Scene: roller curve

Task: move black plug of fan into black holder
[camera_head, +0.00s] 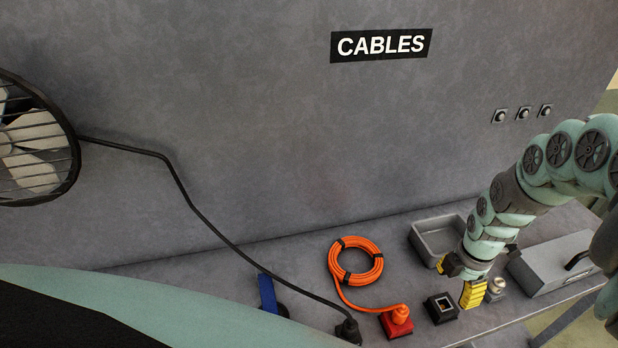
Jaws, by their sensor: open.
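The fan (38,140) is at the left edge, and its black cable (195,205) runs down to a black plug (348,330) near the bottom edge of the view. I cannot tell whether the plug sits in anything. The black holder (441,308) is a small square block on the bench with an opening that looks empty. My gripper (461,279) has yellow fingertips spread apart, with nothing seen between them. In the picture it is just above and right of the black holder, well to the right of the plug.
An orange cable coil (356,277) has its plug (400,314) at the red holder (396,327), between black plug and black holder. A grey tray (422,248), a small metal cylinder (496,287) and a grey box (545,262) stand nearby. A blue object (267,293) is partly hidden.

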